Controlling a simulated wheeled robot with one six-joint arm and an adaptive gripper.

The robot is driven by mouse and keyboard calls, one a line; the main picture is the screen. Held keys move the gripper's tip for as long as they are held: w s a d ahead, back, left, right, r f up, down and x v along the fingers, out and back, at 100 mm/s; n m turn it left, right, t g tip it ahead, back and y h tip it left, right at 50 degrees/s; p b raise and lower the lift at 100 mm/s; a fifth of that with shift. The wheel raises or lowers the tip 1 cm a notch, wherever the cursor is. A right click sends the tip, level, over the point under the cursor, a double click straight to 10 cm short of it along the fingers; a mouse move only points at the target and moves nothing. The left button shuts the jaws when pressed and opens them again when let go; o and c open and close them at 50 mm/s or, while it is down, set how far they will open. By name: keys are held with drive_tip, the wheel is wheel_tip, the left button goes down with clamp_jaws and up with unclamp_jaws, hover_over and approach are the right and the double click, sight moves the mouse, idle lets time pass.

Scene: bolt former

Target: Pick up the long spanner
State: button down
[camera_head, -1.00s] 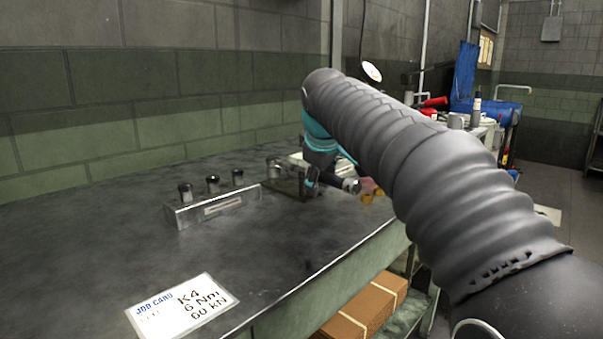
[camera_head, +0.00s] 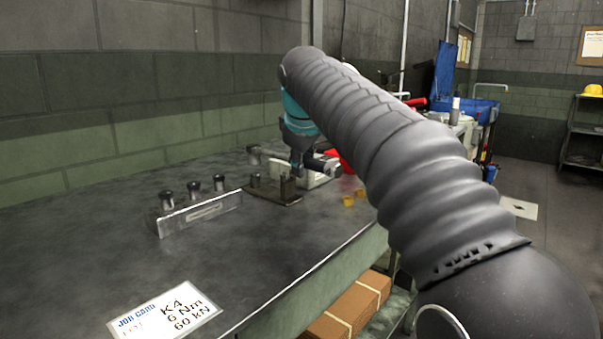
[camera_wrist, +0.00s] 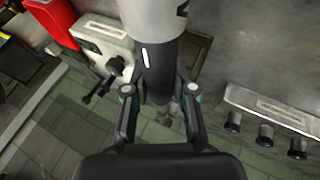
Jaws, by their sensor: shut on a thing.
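The long spanner (camera_wrist: 163,68) shows in the wrist view as a thick dark bar with a white mark. A grey section with a "2" is at its upper end. My gripper (camera_wrist: 161,93) has a finger on each side of it and is shut on it. In the head view my gripper (camera_head: 297,164) is low over the far part of the bench, above a dark plate with posts (camera_head: 273,193). Dark parts stick out to both sides of it there. My arm hides some of this area, and I cannot tell how far the spanner is off the bench.
A metal rack with several dark knobs (camera_head: 200,214) stands left of the plate. A pale device (camera_head: 318,178) and a red bin (camera_wrist: 47,25) are close to my gripper. Small yellow pieces (camera_head: 348,200) lie near the edge.

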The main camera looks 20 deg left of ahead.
drive_tip(key=s+d+r, duration=0.1)
drive_tip(key=d+r, duration=0.6)
drive_tip(key=d, duration=0.4)
drive_tip(key=shift+s+d, duration=0.15)
drive_tip(key=shift+d, duration=0.15)
